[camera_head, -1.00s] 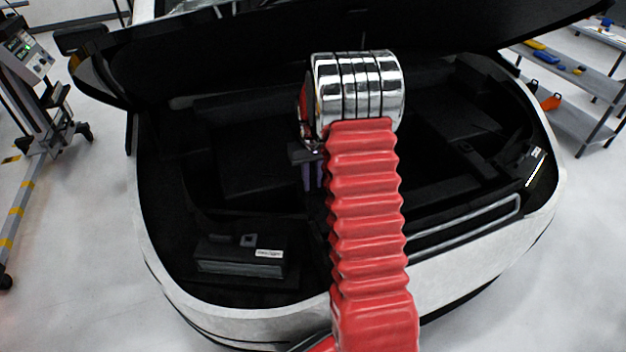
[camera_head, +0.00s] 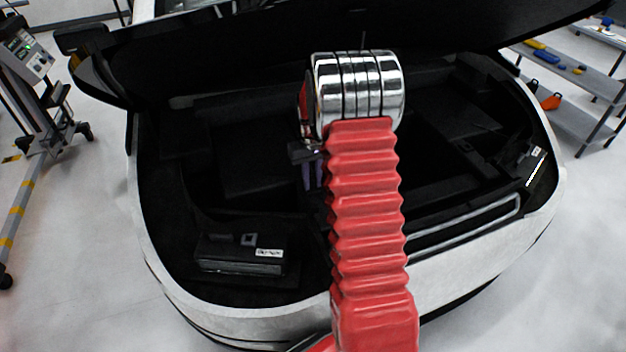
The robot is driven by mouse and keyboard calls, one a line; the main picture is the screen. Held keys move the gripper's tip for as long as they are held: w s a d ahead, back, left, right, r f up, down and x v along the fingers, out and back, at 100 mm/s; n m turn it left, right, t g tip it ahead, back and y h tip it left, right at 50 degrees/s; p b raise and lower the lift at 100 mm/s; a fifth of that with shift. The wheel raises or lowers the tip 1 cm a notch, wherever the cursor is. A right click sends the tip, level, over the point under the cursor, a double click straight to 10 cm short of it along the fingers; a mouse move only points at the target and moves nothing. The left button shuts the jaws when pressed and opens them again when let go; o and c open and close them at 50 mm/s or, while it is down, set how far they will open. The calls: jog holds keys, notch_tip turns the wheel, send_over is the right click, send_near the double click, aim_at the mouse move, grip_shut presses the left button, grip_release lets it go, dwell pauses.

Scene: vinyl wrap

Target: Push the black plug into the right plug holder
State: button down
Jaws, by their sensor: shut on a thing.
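My gripper (camera_head: 313,178) hangs over the middle of the car's open front compartment, partly hidden behind my red-sleeved arm. Its purple fingers point down and are shut on the black plug. The plug itself cannot be made out against the dark compartment. The right plug holder (camera_head: 536,166) is a dark block with a white label at the right end of the compartment, well to the right of my gripper. The left holder (camera_head: 240,256), a dark block with a white label and a small square on top, sits at the front left.
The raised black hood (camera_head: 230,62) hangs over the back of the compartment. The pale front rim (camera_head: 200,309) curves around it. A light-edged slot (camera_head: 465,228) lies front right. A shelf rack (camera_head: 575,75) and a wheeled stand (camera_head: 40,105) are outside the car.

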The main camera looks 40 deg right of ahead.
jog(key=shift+f, duration=0.15)
jog(key=c, duration=1.5)
grip_release()
notch_tip(320, 180, up, 14)
jog(key=shift+f, duration=0.1)
